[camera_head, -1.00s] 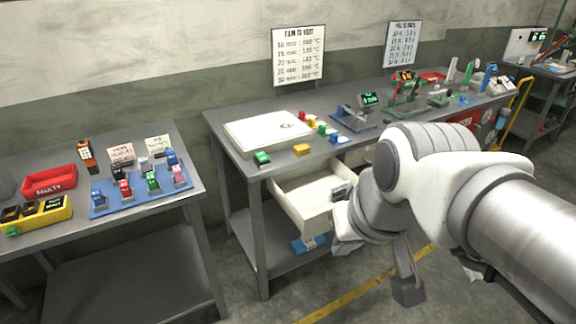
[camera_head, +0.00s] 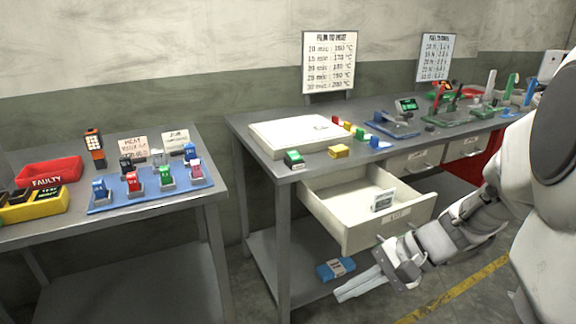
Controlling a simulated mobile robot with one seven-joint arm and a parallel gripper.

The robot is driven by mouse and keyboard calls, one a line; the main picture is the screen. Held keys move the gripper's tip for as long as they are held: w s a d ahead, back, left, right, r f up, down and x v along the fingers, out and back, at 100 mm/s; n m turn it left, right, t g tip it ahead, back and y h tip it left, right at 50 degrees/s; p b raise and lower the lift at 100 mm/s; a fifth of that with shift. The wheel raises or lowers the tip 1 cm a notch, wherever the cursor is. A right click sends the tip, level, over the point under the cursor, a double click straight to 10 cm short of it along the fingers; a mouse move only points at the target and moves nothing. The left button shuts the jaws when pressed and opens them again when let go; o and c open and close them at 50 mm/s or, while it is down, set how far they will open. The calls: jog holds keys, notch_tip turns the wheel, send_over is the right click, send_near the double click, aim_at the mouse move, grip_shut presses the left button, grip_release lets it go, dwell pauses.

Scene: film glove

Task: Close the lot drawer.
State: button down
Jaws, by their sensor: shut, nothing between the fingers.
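The lot drawer (camera_head: 356,226) is a cream drawer pulled out from under the right-hand workbench. Its inside shows, with a small pale card standing near its front right corner. A label holder or handle sits on the drawer's front panel, partly behind my arm. My gripper (camera_head: 344,295) is below and in front of the drawer front, near the lower left of it. Its pale fingers point left and are together, with nothing between them. No contact with the drawer is visible.
The right workbench (camera_head: 279,166) carries a white board, small coloured blocks and test fixtures. A blue box (camera_head: 335,269) lies on its lower shelf, behind my gripper. Another closed drawer (camera_head: 411,160) is to the right. The left bench (camera_head: 90,219) holds a red bin (camera_head: 48,172) and a blue tray.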

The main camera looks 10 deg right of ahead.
notch_tip(320, 180, down, 3)
jog(key=w+d+m+t+y, duration=0.2)
jog(key=w+m+t+y, duration=0.1)
jog(key=m, duration=0.2)
jog(key=m+t+h+b, duration=0.2)
jog(key=m+t+h, duration=0.3)
jog(key=m+t, duration=0.95)
send_near(363, 238)
jog(key=w+b, duration=0.1)
jog(key=w, duration=0.1)
jog(key=w+a+r+m+g+b, duration=0.1)
jog(key=w, duration=0.1)
jog(key=w+a+r+m+g+b, duration=0.1)
jog(key=w, duration=0.1)
jog(key=shift+a+g+h, duration=0.1)
jog(key=shift+g+h, duration=0.15)
jog(key=shift+h, duration=0.15)
jog(key=shift+w, duration=0.1)
jog(key=shift+w, duration=0.15)
